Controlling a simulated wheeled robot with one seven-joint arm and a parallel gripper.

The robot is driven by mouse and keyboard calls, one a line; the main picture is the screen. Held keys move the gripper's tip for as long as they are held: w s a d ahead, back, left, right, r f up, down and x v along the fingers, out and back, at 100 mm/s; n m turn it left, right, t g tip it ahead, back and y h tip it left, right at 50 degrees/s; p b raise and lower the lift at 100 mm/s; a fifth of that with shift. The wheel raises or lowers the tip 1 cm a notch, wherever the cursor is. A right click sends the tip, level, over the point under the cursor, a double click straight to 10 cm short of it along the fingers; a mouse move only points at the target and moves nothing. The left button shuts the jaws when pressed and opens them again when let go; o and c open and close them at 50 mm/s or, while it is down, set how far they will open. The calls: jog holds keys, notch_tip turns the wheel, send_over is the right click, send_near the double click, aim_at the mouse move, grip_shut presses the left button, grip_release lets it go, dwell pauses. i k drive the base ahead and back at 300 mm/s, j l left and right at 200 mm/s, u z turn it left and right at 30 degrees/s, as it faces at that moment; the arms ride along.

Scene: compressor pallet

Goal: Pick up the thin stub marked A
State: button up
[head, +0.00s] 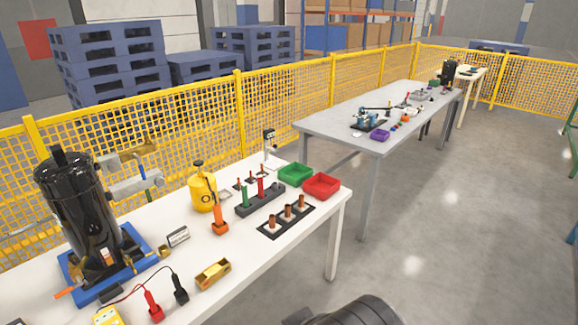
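Several copper-coloured stubs stand upright on the white table. A front row sits on a black plate (270,236), with stubs at the left (273,222), middle (288,211) and right (300,201). Smaller, thinner stubs (250,178) stand in a row farther back, behind a dark block. Any letters are too small to read, so I cannot tell which stub is marked A. My gripper's fingers are not in view. A dark rounded part, probably of my own arm, shows at the bottom edge, apart from the stubs.
A dark block (243,211) with green and red pieces stands between the stub rows. Green (295,174) and red (322,186) trays sit to the right. A yellow sprayer (202,188), orange piece (220,220) and black compressor tank (80,210) stand left. The grey floor at right is clear.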

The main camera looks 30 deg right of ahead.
aim_at(265, 173)
jog(key=i+l+z, duration=0.2)
jog(key=i+l, duration=0.15)
jog(key=i+l+z, duration=0.2)
jog(key=i, duration=0.3)
jog(key=l, duration=0.1)
